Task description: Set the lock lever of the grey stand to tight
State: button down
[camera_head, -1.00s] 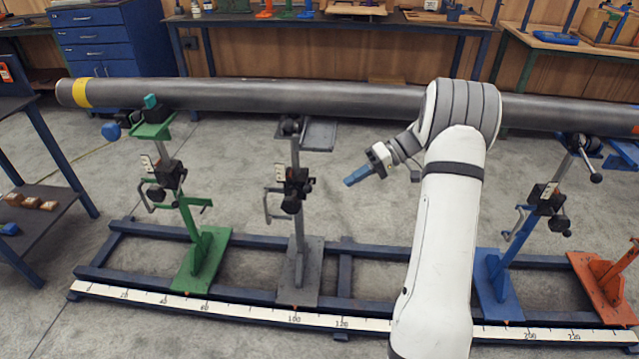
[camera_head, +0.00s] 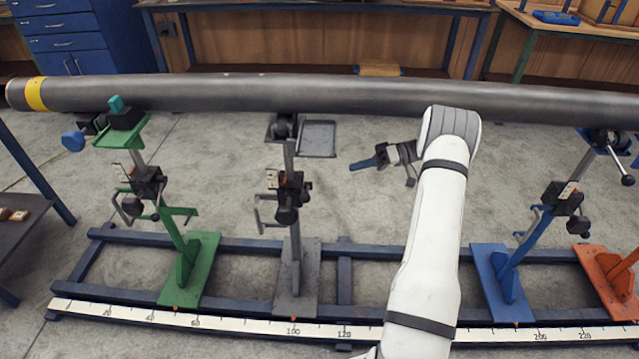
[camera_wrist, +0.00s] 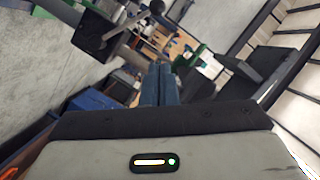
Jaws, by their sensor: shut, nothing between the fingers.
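The grey stand (camera_head: 290,230) stands upright on the blue floor frame, under the long pipe. Its dark clamp block (camera_head: 291,188) is partway up the post, with a small pale label on its left. A black knob (camera_head: 286,215) and a thin bent handle (camera_head: 262,216) show at the block. I cannot tell from this view which way the lock lever is set. My gripper (camera_head: 352,166) is right of the clamp block and slightly higher in the picture, apart from it. Its blue fingers are together and empty, also in the wrist view (camera_wrist: 160,70).
The grey pipe (camera_head: 230,93) crosses above the stands. A green stand (camera_head: 190,255) is left; a blue stand (camera_head: 500,270) and an orange stand (camera_head: 608,270) are right. A scale strip (camera_head: 240,325) lies along the frame. Floor between grey stand and gripper is clear.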

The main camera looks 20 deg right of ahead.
jog(key=s+f+x, duration=0.1)
jog(key=s+x, duration=0.1)
jog(key=x, duration=1)
jog(key=shift+s+a+f, duration=0.15)
jog(key=shift+a+f, duration=0.1)
jog(key=shift+f, duration=0.2)
jog(key=shift+d, duration=0.1)
